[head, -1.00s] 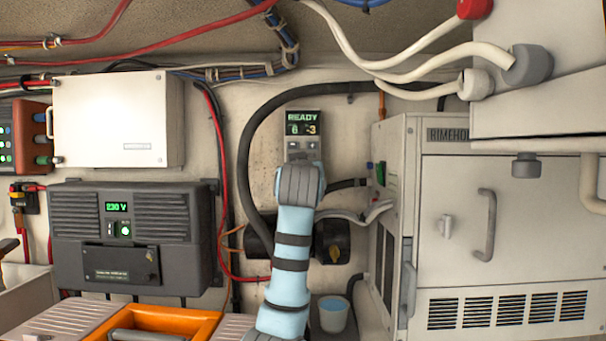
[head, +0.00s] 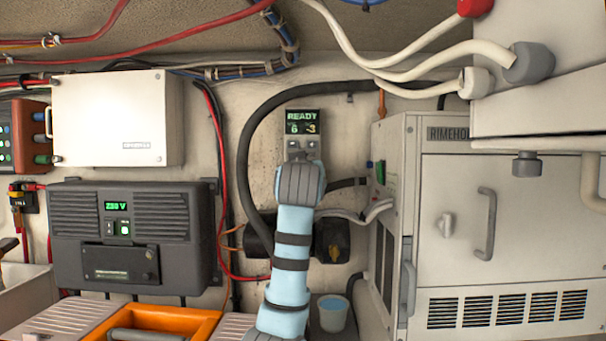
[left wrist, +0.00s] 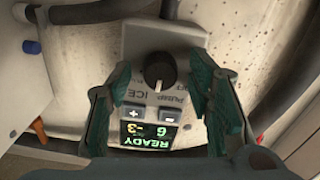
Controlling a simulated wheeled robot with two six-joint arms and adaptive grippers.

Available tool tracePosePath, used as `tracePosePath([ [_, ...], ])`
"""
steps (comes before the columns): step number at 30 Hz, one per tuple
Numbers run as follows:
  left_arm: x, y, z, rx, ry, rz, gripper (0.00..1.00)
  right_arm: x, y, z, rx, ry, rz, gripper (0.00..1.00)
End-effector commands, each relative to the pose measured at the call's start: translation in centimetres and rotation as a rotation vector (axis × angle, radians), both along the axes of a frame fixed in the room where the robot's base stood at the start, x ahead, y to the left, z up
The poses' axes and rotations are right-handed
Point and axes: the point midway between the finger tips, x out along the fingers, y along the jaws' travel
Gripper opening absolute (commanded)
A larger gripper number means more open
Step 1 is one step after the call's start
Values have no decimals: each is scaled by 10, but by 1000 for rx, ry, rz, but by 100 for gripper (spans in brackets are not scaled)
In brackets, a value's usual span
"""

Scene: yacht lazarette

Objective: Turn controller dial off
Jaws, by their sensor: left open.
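The controller panel (head: 303,122) is on the back wall with a lit display reading READY, 6 and -3. Its round black dial (left wrist: 160,72) shows in the left wrist view, beside the labels ICE, PUMP and OFF. The dial's pale mark points toward the display side, near ICE. My left gripper (head: 302,160) is in front of the panel's lower part and hides the dial in the head view. In the left wrist view its green-padded fingers (left wrist: 161,75) are spread on either side of the dial, with gaps. My right gripper is not in view.
A thick black hose (head: 244,150) curves beside the panel. A beige cabinet (head: 470,220) stands close on the right. A dark unit reading 230 V (head: 130,235) is on the left. Below are an orange-rimmed box (head: 205,325) and a bucket (head: 332,318).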

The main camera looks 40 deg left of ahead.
Motion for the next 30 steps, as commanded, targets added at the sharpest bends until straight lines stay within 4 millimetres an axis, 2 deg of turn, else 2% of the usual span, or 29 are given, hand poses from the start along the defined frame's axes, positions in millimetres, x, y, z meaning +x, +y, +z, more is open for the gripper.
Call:
tracePosePath([
  [5, -20, -18, 0, 1, -3, -1, 47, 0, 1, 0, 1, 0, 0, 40],
  [12, -70, -61, 0, -1, -4, -4, 47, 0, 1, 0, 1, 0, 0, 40],
  [15, -83, -72, 0, -1, -2, -3, 47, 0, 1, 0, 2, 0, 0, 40],
  [20, -90, -77, -1, -2, 1, 0, 47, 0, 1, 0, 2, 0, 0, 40],
  [30, -85, -82, -1, -3, 9, -15, 47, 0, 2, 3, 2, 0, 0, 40],
])
